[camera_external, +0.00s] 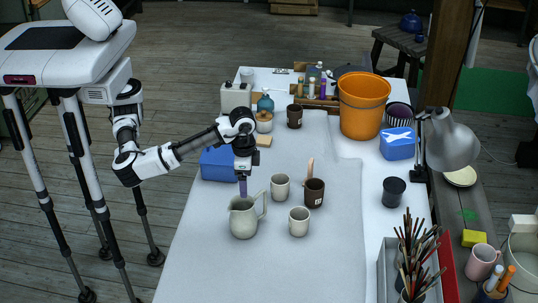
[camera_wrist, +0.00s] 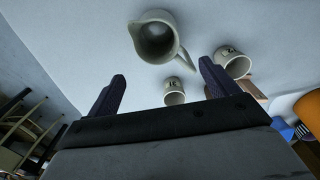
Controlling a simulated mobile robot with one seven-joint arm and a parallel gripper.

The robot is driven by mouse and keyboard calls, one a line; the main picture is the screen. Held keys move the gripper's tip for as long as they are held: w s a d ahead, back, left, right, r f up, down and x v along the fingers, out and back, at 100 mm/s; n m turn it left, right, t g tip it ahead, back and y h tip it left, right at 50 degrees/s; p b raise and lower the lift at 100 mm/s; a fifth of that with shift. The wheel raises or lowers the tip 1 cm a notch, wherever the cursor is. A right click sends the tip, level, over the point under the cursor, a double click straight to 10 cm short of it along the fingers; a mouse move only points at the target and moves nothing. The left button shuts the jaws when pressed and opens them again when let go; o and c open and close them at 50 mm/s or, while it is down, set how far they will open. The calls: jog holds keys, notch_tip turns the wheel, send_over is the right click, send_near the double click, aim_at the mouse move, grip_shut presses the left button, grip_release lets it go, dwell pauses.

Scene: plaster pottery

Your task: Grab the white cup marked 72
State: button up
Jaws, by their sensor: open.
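Two white cups stand on the grey cloth. My gripper (camera_external: 243,186) points down, open and empty, behind the pale pitcher. Its purple fingers (camera_wrist: 162,72) are spread apart in the wrist view, with nothing held between them.
The pale pitcher (camera_external: 243,220) stands close in front of my gripper; it is also in the wrist view (camera_wrist: 158,38). A dark brown mug (camera_external: 314,194) stands right of the cups. A blue box (camera_external: 217,164) is behind left. The cloth's front is clear.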

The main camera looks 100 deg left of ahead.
jog(key=w+a+f+n+b, duration=0.15)
jog(key=w+a+n, duration=0.35)
jog(key=a+n, duration=0.5)
jog(key=n, duration=1.7)
send_over(280, 180)
jog(key=w+d, duration=0.1)
jog(key=d, duration=0.2)
notch_tip(280, 180, down, 9)
jog(key=shift+s+a+f, duration=0.1)
jog(key=shift+s+f, duration=0.05)
jog(key=shift+f, duration=1.15)
jog(key=shift+s+f, duration=0.15)
jog(key=shift+f, duration=1.15)
jog(key=c, duration=1.2)
jog(key=shift+r, duration=0.15)
